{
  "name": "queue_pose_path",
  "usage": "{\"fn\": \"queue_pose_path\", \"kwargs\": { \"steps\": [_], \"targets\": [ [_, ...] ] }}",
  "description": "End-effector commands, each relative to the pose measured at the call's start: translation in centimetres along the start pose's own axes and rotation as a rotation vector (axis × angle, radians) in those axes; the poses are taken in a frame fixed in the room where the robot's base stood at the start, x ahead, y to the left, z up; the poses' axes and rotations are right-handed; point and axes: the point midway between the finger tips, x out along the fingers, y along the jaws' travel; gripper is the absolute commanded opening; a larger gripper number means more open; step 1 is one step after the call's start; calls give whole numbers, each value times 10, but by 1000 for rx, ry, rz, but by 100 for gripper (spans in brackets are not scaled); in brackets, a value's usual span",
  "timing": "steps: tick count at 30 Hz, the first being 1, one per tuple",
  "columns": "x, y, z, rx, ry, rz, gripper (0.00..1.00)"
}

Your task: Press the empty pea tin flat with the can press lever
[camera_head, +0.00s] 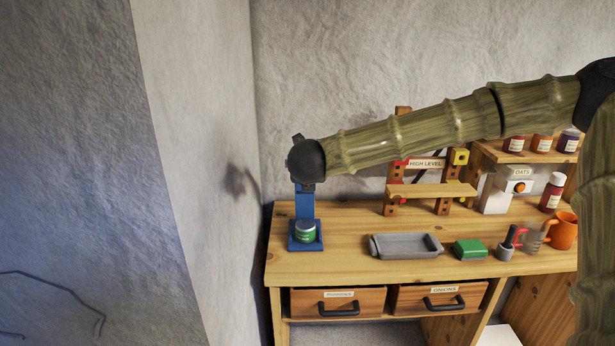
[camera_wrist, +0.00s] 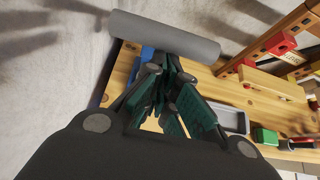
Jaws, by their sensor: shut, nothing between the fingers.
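The blue can press (camera_head: 305,207) stands at the left end of the workbench. The green pea tin (camera_head: 305,233) with a pale lid sits upright on its base and looks uncrushed. The dark end of my arm covers the top of the press in the head view, so the lever is hidden there. In the wrist view a thick grey bar (camera_wrist: 165,36), apparently the lever's handle, lies across just beyond my gripper (camera_wrist: 165,68). The fingers are shut and empty, close to the bar; I cannot tell if they touch it. A bit of the blue press shows behind them. The tin is hidden there.
A wooden rack (camera_head: 430,189) stands behind. The wall is close left of the press.

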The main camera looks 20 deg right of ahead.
Motion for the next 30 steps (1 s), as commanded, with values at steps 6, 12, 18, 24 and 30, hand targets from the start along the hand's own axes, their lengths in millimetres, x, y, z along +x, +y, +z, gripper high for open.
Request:
{"fn": "queue_pose_path", "kwargs": {
  "steps": [6, 12, 18, 24, 30],
  "targets": [
    [-4, 3, 8, 7, -27, 4, 0],
    [-3, 10, -23, -2, -13, 9, 0],
    [-30, 11, -28, -4, -9, 11, 0],
    [-62, 9, -28, -3, -6, 9, 0],
    [-88, 9, -27, -4, -3, 9, 0]
  ]
}}
